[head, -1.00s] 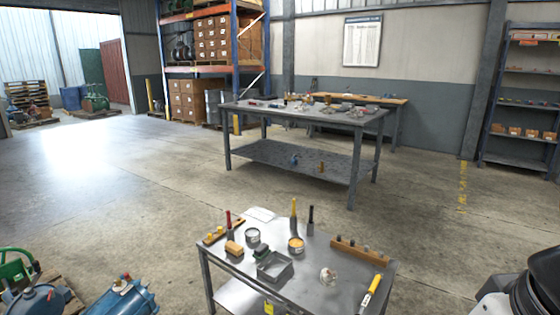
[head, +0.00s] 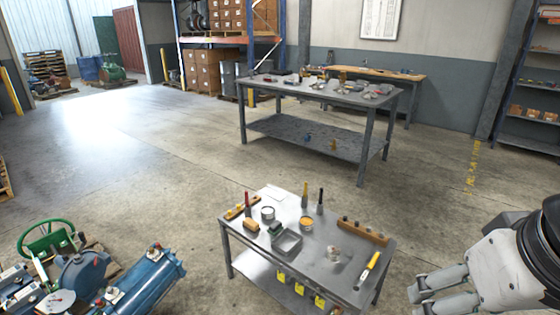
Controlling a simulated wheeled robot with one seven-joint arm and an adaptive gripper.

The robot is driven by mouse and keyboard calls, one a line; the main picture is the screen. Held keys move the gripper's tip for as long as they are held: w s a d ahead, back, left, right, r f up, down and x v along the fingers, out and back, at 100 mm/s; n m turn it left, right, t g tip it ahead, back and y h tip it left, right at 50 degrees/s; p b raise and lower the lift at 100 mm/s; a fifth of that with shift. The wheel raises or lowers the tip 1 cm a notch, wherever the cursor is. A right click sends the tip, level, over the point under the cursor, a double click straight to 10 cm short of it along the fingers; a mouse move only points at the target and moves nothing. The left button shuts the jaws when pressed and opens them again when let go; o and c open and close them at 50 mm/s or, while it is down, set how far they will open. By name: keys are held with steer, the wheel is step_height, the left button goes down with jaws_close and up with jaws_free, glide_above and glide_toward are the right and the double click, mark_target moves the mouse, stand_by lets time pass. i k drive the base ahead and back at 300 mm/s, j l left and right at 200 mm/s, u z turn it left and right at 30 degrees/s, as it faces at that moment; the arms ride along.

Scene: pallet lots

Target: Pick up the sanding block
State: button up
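A small grey metal table (head: 322,262) stands in front of me in the head view. Near its left side lie a tan-brown block (head: 250,226) and a dark green block (head: 276,230). They are too small to tell for certain which is the sanding block. The dark green one sits close behind a grey open tray (head: 287,243). My gripper (head: 418,289) is at the lower right, beyond the table's right edge and well apart from both blocks. Its two fingers point left and look spread, with nothing between them.
The table also bears cans, upright tools, a wooden rack (head: 364,232) and a yellow-handled tool (head: 368,269). Blue machinery (head: 143,283) and a green handwheel (head: 47,239) stand at lower left. A larger workbench (head: 325,92) stands behind. The floor between is open.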

mark_target(253, 226)
steer(key=i+j+u, duration=0.1)
steer(key=i+u, duration=0.2)
steer(key=i, duration=1.1)
